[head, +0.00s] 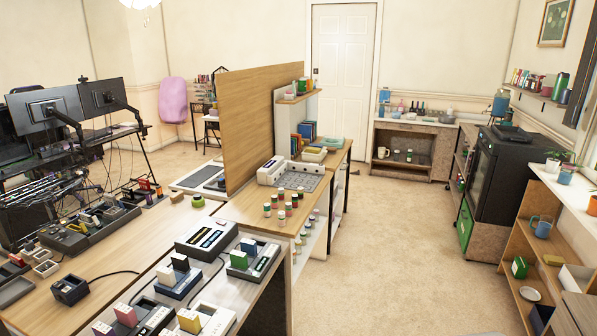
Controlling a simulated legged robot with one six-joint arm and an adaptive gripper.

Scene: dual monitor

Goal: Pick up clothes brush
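I cannot make out a clothes brush in the head view; if it is here, it is too small or hidden to tell. My gripper and arm do not show in this view. The near wooden desk (110,262) carries several small devices and blocks. None of them is clearly a brush.
A tall wooden divider (262,120) stands between the desks. Dual monitors (104,97) stand at left. Shelves (520,285) and a black cabinet (495,180) line the right. The carpet (400,250) between is clear.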

